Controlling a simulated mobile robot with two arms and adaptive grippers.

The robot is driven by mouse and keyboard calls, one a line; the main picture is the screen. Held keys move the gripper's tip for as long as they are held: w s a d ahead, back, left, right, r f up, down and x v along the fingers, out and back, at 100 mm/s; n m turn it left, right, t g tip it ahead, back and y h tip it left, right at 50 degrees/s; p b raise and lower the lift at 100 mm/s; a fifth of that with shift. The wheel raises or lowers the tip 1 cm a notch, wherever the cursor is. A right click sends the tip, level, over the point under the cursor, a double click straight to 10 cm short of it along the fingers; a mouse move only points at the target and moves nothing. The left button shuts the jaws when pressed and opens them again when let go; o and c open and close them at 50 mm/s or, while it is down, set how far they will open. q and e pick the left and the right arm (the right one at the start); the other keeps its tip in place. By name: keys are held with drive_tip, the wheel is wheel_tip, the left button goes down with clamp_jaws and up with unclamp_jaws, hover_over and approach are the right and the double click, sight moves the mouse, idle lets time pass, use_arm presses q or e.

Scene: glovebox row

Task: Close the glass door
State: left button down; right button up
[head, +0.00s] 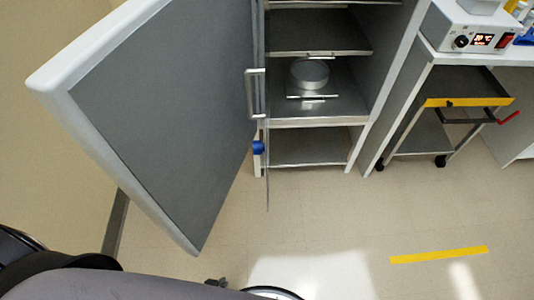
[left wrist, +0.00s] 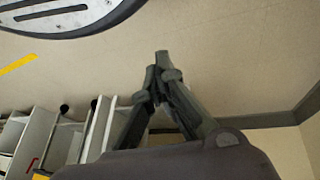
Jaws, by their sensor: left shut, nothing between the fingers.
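The thin glass door (head: 267,185) shows almost edge-on in the head view, standing open at the front of the cabinet (head: 345,120). A silver pull handle (head: 250,93) and a blue knob (head: 258,147) sit beside its edge; I cannot tell which panel carries them. A large grey door (head: 165,110) with a white rim is swung open to the left. My left gripper (head: 216,282) shows only as a small dark tip at the bottom, below the grey door and apart from it. In the left wrist view, its fingers (left wrist: 162,62) are shut and empty. My right gripper is not visible.
The cabinet shelves hold a round metal container (head: 310,73). To the right stand a wheeled cart (head: 430,140) with a yellow edge and a device (head: 480,38) with a display. Yellow tape (head: 438,255) marks the floor.

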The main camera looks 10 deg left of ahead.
use_arm(q)
drive_tip(key=w+d+r+n+t, duration=0.2)
drive_tip(key=w+r+n+t, duration=0.2)
drive_tip(key=w+r, duration=0.5)
drive_tip(key=w+d+r+n+t, duration=0.2)
drive_tip(key=w+r+n+t, duration=0.15)
drive_tip(key=w+r, duration=0.55)
drive_tip(key=w+a+r+n+t+y, duration=0.1)
drive_tip(key=a+r+n+t, duration=0.3)
drive_tip(key=r, duration=0.8)
drive_tip(key=w+d+r+n+t+y, duration=0.1)
drive_tip(key=w+r+n+t, duration=0.1)
drive_tip(key=r+n, duration=0.65)
drive_tip(key=w+d+r+m+p, duration=0.1)
drive_tip(key=w, duration=0.4)
drive_tip(key=w+d+r+m+p, duration=0.1)
drive_tip(key=w+d+m, duration=0.1)
drive_tip(key=w, duration=0.3)
drive_tip(key=shift+d+r, duration=0.25)
drive_tip(key=shift+r, duration=0.1)
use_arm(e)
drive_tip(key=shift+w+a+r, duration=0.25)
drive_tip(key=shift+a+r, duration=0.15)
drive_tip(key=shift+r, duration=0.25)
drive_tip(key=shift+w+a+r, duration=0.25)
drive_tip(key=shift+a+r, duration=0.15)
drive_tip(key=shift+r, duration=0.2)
